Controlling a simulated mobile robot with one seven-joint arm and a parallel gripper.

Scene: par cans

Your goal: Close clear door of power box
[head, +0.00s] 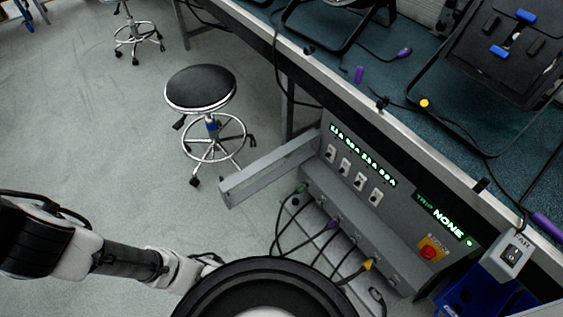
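The power box (388,225) is a grey panel under the front edge of the bench, with lit green displays, several switches and a red knob on a yellow plate. A grey slab (265,166) juts out to the left from the box's left side; it looks like the box's door, standing open and seen nearly edge-on. Whether it is clear cannot be told from here. My arm comes in from the lower left, its far end apart from the slab. My gripper is not visible; the arm's end passes behind a dark round part in front.
A black-topped stool (201,88) stands on open floor left of the slab. Several cables (322,233) hang from the box's lower front. The bench (395,104) carries black stage lights. A blue bin (478,292) is at the lower right.

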